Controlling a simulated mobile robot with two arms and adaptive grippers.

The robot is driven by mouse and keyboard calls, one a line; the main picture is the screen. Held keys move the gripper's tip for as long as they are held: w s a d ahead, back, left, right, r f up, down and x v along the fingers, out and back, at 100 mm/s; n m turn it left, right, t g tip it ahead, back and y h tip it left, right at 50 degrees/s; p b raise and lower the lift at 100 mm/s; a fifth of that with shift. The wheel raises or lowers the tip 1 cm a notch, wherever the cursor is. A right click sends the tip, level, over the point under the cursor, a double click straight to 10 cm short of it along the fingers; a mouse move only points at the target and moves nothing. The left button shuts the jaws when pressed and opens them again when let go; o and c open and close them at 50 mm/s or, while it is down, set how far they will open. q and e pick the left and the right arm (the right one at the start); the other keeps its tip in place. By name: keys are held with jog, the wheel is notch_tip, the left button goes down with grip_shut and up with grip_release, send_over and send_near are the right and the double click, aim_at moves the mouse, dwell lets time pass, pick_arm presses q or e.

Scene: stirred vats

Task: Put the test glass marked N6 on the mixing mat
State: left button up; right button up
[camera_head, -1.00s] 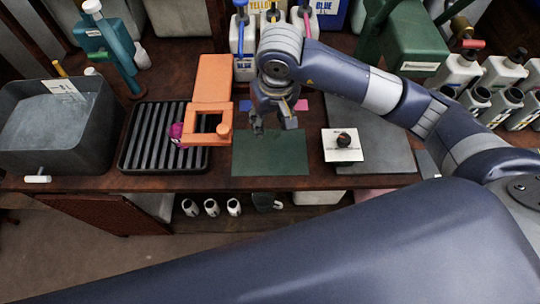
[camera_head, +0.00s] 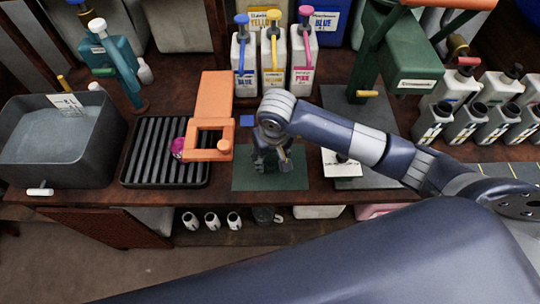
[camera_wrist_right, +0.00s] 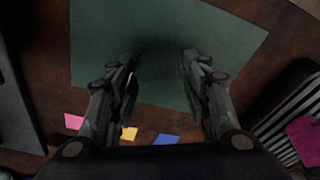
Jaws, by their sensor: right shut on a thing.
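A dark green mat (camera_head: 244,182) lies near the counter's front edge; it fills the top middle of the right wrist view (camera_wrist_right: 225,35). My right gripper (camera_head: 271,163) is over this mat, pointing down. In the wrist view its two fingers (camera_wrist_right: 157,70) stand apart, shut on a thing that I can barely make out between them. No N6 mark is readable. How high the fingertips are above the mat I cannot tell. My left gripper is not in view.
An orange stand (camera_head: 213,95) and a ribbed black tray (camera_head: 133,165) are left of the mat. A white card (camera_head: 331,163) and a grey plate (camera_head: 372,181) lie to its right. Pump bottles (camera_head: 272,65) stand behind. A water basin (camera_head: 108,145) is at far left.

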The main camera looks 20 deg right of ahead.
jog(key=shift+f, duration=0.1)
jog(key=shift+f, duration=0.1)
jog(key=o, duration=1.4)
